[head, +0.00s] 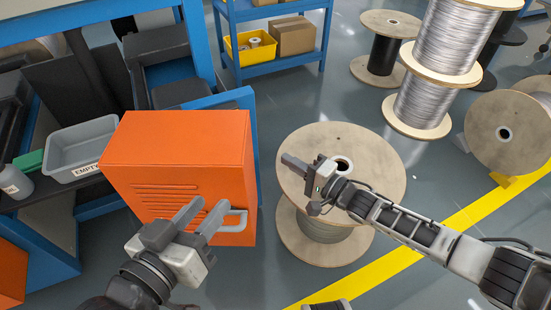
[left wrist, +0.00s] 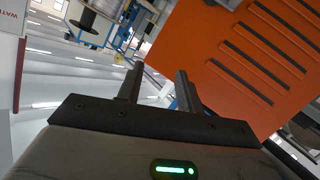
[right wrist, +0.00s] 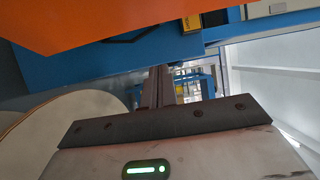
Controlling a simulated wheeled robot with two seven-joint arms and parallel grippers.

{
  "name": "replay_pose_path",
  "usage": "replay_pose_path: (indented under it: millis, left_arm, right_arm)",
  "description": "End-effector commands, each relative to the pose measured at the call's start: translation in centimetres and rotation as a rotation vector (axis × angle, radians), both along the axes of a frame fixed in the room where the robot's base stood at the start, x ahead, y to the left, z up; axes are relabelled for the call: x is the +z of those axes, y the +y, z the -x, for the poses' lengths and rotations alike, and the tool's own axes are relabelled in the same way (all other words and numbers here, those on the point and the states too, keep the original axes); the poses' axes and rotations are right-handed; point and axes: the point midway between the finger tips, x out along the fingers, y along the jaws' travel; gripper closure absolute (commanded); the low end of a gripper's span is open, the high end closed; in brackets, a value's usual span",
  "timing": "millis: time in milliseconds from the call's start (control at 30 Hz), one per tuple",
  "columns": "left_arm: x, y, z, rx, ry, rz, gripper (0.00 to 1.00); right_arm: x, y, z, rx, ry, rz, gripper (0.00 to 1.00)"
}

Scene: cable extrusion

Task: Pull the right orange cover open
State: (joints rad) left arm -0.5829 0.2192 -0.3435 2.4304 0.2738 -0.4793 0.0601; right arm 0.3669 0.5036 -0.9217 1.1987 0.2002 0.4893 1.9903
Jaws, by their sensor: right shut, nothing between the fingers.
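The right orange cover (head: 175,150) is a large box-like panel with slots and a grey handle (head: 236,221) at its lower right. Its slotted face also shows in the left wrist view (left wrist: 245,60). My left gripper (head: 206,207) is open in front of the cover, with its fingertips close to the handle. Nothing shows between its fingers in the left wrist view (left wrist: 158,78); I cannot tell whether a finger touches the handle. My right gripper (head: 292,164) is shut and empty, right of the cover, above a cable spool. Orange also shows in the right wrist view (right wrist: 90,22).
A wooden spool (head: 375,165) stands right of the cover, under my right gripper. A grey bin (head: 82,150) sits left of the cover. Part of another orange cover (head: 10,272) shows at lower left. Blue shelving (head: 275,70) and more spools stand behind.

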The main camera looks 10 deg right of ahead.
Motion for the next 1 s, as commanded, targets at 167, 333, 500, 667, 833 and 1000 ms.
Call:
replay_pose_path:
  millis: [167,333,500,667,833,1000]
  left_arm:
    - [0.0,-0.3,-0.1,-0.003,-0.01,0.058,0.64]
    - [0.3,-0.6,-0.1,-0.01,-0.023,0.128,0.64]
    - [0.7,-0.9,-0.1,-0.019,-0.032,0.198,0.64]
    - [1.4,-0.8,-0.2,-0.017,-0.035,0.191,0.64]
    - [1.3,-0.8,-0.2,-0.017,-0.034,0.187,0.64]
    - [1.1,-0.8,-0.2,-0.016,-0.03,0.184,0.64]
  right_arm:
    - [-0.2,2.4,-2.3,0.002,-0.004,-0.003,1.0]
    - [-0.2,4.7,-4.7,0.001,-0.004,-0.001,1.0]
    - [-0.2,6.7,-6.8,0.001,-0.004,0.0,1.0]
    - [0.1,6.7,-4.3,0.0,0.002,-0.001,1.0]
    - [0.0,6.9,-2.9,-0.001,0.001,0.001,1.0]
    - [0.1,7.0,-2.5,-0.001,-0.001,0.002,1.0]
